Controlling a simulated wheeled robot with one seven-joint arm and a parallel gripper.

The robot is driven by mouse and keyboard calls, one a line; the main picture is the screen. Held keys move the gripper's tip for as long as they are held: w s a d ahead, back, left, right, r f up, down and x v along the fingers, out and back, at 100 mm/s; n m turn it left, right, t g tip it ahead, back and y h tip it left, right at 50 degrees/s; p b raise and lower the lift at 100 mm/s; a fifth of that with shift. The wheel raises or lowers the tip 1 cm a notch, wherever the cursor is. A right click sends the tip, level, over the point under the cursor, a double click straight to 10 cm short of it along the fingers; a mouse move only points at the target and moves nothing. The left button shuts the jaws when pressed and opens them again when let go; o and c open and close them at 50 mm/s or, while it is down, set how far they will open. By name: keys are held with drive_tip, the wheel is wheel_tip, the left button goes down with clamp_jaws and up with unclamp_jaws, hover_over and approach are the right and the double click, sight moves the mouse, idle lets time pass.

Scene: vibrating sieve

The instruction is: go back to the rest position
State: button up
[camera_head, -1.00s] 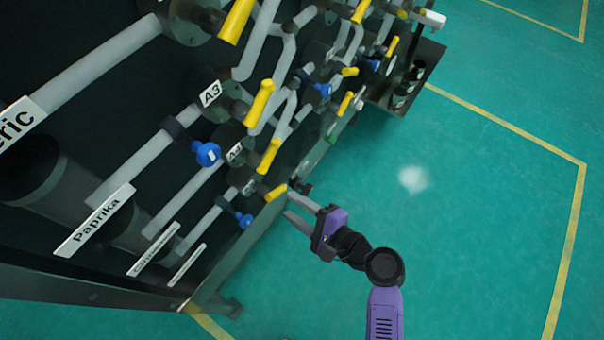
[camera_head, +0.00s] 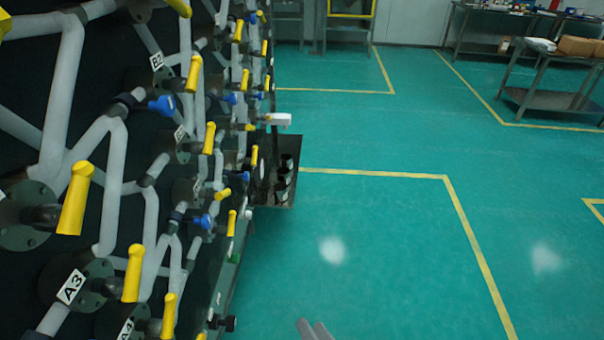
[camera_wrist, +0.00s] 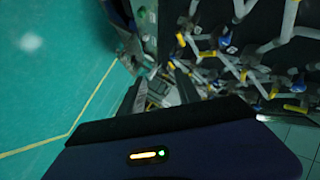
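Nothing shows between the fingers. The rest of my arm is out of the head view.
A dark panel (camera_head: 90,130) with grey pipes, yellow handles (camera_head: 76,198) and blue knobs (camera_head: 162,105) fills the left. A small shelf (camera_head: 288,192) with dark bottles juts from it. Green floor (camera_head: 370,240) is clear to the right. Workbenches (camera_head: 545,95) stand far back.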

drive_tip(key=s+d+r+n+h, duration=0.1)
drive_tip(key=s+d+r, duration=0.3)
drive_tip(key=s, duration=0.4)
drive_tip(key=s+d+r+n+t+h, duration=0.1)
drive_tip(key=s+d+r+n+h, duration=0.1)
drive_tip(key=s+d, duration=0.5)
drive_tip(key=s+d+r+n+h, duration=0.1)
drive_tip(key=s+d+r+h, duration=0.3)
drive_tip(key=s, duration=0.5)
wheel_tip(320, 180, up, 3)
drive_tip(key=shift+d+r+n+t, duration=0.1)
drive_tip(key=shift+d+n+t, duration=0.25)
drive_tip(key=shift+d, duration=0.85)
